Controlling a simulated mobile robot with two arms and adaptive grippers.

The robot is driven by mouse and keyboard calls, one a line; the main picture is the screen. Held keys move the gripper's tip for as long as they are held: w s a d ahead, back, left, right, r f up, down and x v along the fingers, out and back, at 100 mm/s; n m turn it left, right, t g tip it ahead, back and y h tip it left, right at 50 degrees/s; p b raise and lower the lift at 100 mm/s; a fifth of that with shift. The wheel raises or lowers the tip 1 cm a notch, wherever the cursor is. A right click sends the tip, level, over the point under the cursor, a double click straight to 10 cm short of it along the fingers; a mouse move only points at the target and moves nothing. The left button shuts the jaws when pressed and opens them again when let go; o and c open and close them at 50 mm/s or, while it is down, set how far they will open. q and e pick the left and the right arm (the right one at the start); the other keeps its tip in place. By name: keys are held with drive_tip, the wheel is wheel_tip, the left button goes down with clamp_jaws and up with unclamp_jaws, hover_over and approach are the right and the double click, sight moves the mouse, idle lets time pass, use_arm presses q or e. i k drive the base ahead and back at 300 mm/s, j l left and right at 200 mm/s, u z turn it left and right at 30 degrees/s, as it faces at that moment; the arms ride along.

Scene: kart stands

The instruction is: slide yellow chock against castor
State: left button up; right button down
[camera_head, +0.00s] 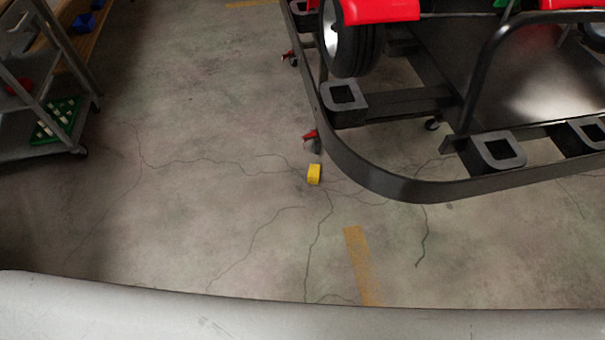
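The yellow chock (314,174) is a small block on the concrete floor, near the middle of the head view. The castor (314,145) with a red brake lever (310,135) is just above it in the picture, under the black kart stand's (420,190) rounded corner. A small strip of floor seems to show between chock and castor; I cannot tell for sure whether they touch. Neither of my grippers is in view.
Another red-levered castor (293,60) and a dark castor (433,124) sit under the stand, which carries a red kart (375,12). A wheeled shelf cart (30,155) stands at left. The floor (200,200) between is clear, with cracks and a worn yellow line (361,265).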

sight(313, 173)
drive_tip(key=z, duration=0.7)
drive_tip(key=j+z, duration=0.35)
drive_tip(key=j, duration=0.15)
drive_tip(key=j+z, duration=0.35)
drive_tip(key=j, duration=0.15)
drive_tip(key=j+z, duration=0.4)
drive_tip(key=j, duration=0.1)
